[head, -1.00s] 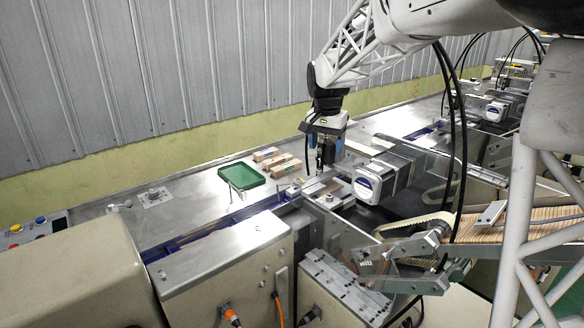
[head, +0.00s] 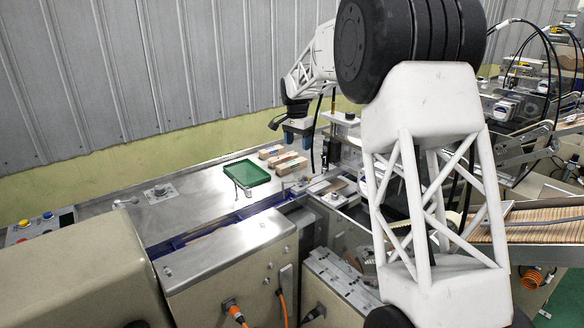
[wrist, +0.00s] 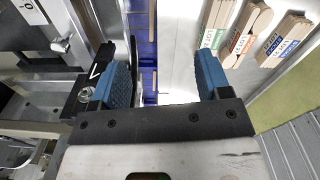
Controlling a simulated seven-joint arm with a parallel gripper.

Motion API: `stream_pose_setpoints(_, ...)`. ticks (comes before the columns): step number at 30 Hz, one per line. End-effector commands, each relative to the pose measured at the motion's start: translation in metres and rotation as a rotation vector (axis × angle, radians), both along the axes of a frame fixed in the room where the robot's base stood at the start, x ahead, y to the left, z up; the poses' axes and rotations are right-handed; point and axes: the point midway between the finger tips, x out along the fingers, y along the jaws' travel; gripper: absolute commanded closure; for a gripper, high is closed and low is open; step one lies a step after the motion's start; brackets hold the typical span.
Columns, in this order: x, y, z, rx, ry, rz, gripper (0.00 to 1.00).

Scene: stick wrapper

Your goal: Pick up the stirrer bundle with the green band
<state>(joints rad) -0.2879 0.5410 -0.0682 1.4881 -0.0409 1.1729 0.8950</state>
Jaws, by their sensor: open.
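Three wooden stirrer bundles lie side by side on the steel table. The bundle with the green band (wrist: 220,18) appears leftmost in the wrist view, partly cut off by the top edge; in the head view I take it as the nearest one (head: 291,167). A red-banded bundle (wrist: 245,30) lies in the middle and a blue-banded one (wrist: 284,42) at the right. My gripper (wrist: 160,72) is open and empty, its blue fingers apart. In the head view my gripper (head: 298,135) is above the table, behind and right of the bundles, touching none.
A green tray (head: 246,174) sits left of the bundles on the steel table (head: 185,207). Machinery with a blue rail (head: 205,236) runs along the table's near side. The corrugated wall (head: 90,90) stands behind. My arm links hide much of the right.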

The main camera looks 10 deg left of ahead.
Motion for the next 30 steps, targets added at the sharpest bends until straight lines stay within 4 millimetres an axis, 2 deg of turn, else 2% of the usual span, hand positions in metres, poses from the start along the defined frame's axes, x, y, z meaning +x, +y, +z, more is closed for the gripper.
stream_pose_setpoints(9, 0.061, 0.019, -0.036, 0.018, 0.009, -0.096, 0.30)
stream_pose_setpoints(15, 0.090, 0.027, -0.055, 0.028, 0.013, -0.150, 0.30)
stream_pose_setpoints(21, 0.105, 0.031, -0.065, 0.035, 0.014, -0.179, 0.30)
stream_pose_setpoints(30, 0.108, 0.031, -0.067, 0.036, 0.015, -0.184, 0.30)
